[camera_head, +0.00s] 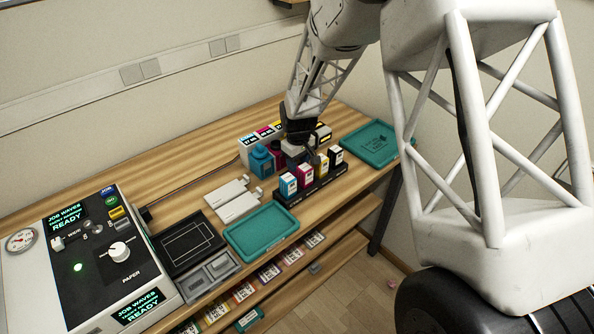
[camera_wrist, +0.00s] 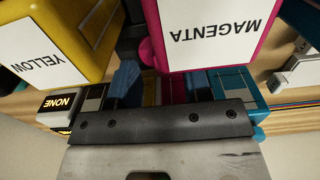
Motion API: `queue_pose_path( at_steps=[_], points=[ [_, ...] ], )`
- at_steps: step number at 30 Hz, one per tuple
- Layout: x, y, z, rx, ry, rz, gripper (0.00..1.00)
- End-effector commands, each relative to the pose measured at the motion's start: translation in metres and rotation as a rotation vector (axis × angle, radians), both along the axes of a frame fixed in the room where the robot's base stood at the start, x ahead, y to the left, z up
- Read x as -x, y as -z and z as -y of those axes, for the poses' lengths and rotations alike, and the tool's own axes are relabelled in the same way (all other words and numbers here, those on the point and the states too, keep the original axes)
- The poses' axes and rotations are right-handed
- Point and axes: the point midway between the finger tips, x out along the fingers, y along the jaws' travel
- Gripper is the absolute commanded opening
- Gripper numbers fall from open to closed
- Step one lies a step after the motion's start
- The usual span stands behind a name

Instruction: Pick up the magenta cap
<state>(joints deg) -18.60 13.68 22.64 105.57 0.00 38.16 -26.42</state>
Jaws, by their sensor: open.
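The magenta bottle with its white MAGENTA label (camera_wrist: 215,35) fills the upper middle of the wrist view, lettering upside down. A magenta part (camera_wrist: 172,88), which may be the cap, shows between the blue fingers of my gripper (camera_wrist: 170,82). I cannot tell whether the fingers touch it. In the head view my gripper (camera_head: 299,143) is low over the bottles at the back of the bench. A magenta bottle (camera_head: 277,149) shows beside it, partly hidden. My gripper is open.
A yellow bottle (camera_wrist: 60,35) stands close on the left in the wrist view. A cyan bottle (camera_head: 262,161) is left of my gripper in the head view. A black rack of cartridges (camera_head: 314,185) stands in front. Teal trays (camera_head: 262,232) lie nearby.

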Motion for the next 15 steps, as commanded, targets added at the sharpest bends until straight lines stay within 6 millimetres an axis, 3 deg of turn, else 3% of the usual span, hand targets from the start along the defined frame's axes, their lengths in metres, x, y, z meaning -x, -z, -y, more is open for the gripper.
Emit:
queue_pose_path(
  at_steps=[5, 15],
  points=[
    [0.0, 0.015, 0.0, 0.0, 0.0, 0.0, 0.45],
    [0.0, 0.016, 0.0, -0.001, 0.0, 0.001, 0.45]
  ],
)
